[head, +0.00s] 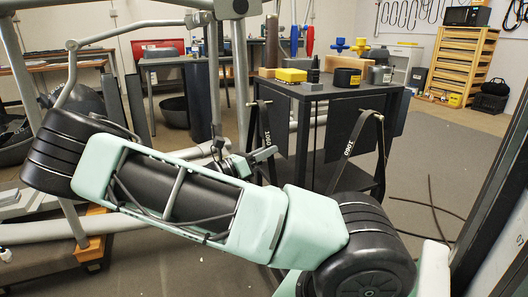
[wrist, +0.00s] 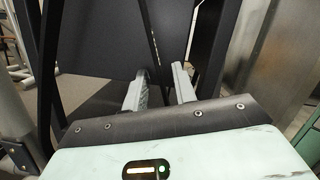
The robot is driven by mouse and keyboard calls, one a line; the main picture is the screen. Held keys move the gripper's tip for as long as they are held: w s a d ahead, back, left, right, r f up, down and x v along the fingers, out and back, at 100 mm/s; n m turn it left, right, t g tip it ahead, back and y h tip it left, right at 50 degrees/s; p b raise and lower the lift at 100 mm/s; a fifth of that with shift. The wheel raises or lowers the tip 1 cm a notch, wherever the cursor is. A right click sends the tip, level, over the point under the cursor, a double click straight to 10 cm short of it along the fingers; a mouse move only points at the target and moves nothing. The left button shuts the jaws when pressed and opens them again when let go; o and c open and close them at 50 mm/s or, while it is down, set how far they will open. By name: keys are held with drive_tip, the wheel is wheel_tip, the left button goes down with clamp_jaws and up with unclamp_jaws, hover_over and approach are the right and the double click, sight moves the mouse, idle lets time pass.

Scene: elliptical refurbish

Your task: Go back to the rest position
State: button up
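My gripper (wrist: 160,78) shows in the wrist view with its two grey fingers apart and nothing visible between them. A dark panel and dark bars stand close in front of the fingers. In the head view my gripper (head: 262,156) is partly hidden behind my pale green arm, which stretches across the front of the picture. There it appears at the left front side of the black cart (head: 310,92), near a strap marked with a number. I cannot tell whether it touches the cart.
The cart top holds a yellow block (head: 291,75), a dark bottle (head: 315,69), a black tub (head: 347,77) and a grey jar (head: 380,75). Grey machine tubes (head: 241,70) stand left of the cart. Cables (head: 432,205) lie on open floor at right. A wooden rack (head: 459,64) stands behind.

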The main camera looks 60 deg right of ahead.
clamp_jaws()
idle(1.7)
